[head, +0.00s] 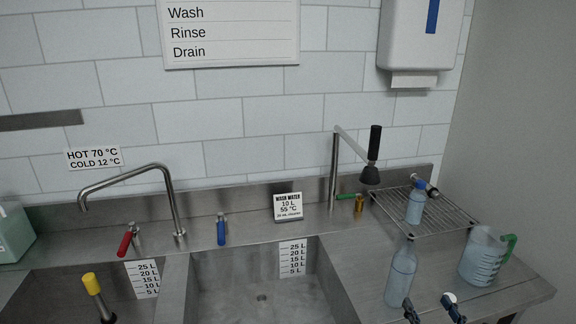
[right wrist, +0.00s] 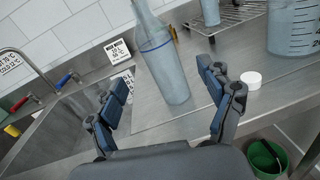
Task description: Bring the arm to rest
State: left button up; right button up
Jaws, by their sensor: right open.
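My right gripper (head: 431,309) is at the bottom edge of the head view, over the right-hand counter. In the right wrist view its two fingers (right wrist: 165,92) are spread apart with nothing held between them. A clear bottle (head: 401,274) stands upright on the counter just past the fingers. It also shows in the right wrist view (right wrist: 166,68), apart from the finger pads as far as I can tell. A small white cap (right wrist: 251,79) lies on the counter beside the right finger. My left gripper is in neither view.
A measuring jug (head: 482,258) with a green handle stands to the right. A wire rack (head: 440,222) holds a blue-capped bottle (head: 416,203). Steel sink basins (head: 228,302) lie left, below a bent tap (head: 176,210). A green bucket (right wrist: 266,160) is low at the right.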

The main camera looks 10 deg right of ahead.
jog(key=s+a+f+m+g+h, duration=0.1)
jog(key=s+f+m+g+h, duration=0.25)
jog(key=m, duration=0.75)
jog(key=s+f+m+g+h, duration=0.25)
jog(key=s+m, duration=0.25)
jog(key=m, duration=0.5)
jog(key=s+a+f+m+g+y, duration=0.3)
jog(key=s+a+m+g+y, duration=0.1)
jog(key=s+a+m, duration=0.3)
jog(key=s+a+f+m+g+y, duration=0.3)
jog(key=s+a+m+g, duration=0.1)
jog(key=s+a, duration=0.4)
notch_tip(320, 180, down, 29)
jog(key=s+a+g, duration=0.1)
jog(key=g, duration=0.1)
jog(key=s+d+f+g+b, duration=0.1)
jog(key=s+d+f, duration=0.2)
jog(key=s+f, duration=1.2)
jog(key=shift+s, duration=0.55)
